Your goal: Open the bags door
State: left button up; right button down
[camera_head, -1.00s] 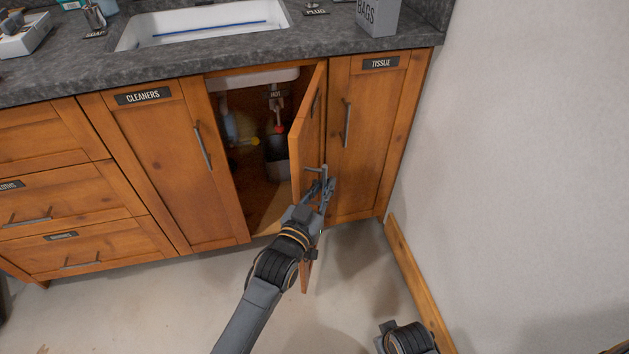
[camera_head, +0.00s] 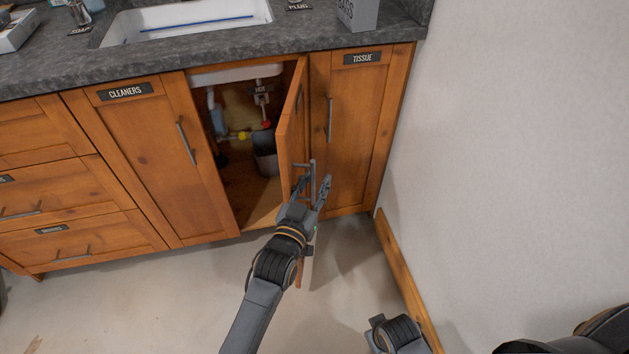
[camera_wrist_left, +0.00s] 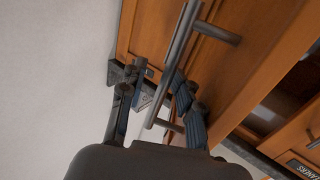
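The open wooden door (camera_head: 293,135) under the sink stands swung outward from its right side. No label shows on its visible face. Its grey bar handle (camera_head: 312,172) faces right. My left gripper (camera_head: 312,188) is at this handle with its fingers apart. In the left wrist view, the handle bar (camera_wrist_left: 178,55) passes between the spread fingers of my left gripper (camera_wrist_left: 155,95); neither finger clearly presses on it. Part of my right arm shows at the bottom of the head view, but its gripper fingers do not.
The cabinet inside holds pipes and a dark bin (camera_head: 265,150). The closed CLEANERS door (camera_head: 145,150) is left, the closed TISSUE door (camera_head: 355,125) right. A grey BAGS box (camera_head: 362,14) stands on the counter. A white wall (camera_head: 510,150) bounds the right side; floor is clear at front left.

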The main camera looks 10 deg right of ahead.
pick_arm(q)
jog(key=shift+w+r, duration=0.1)
jog(key=v, duration=1.2)
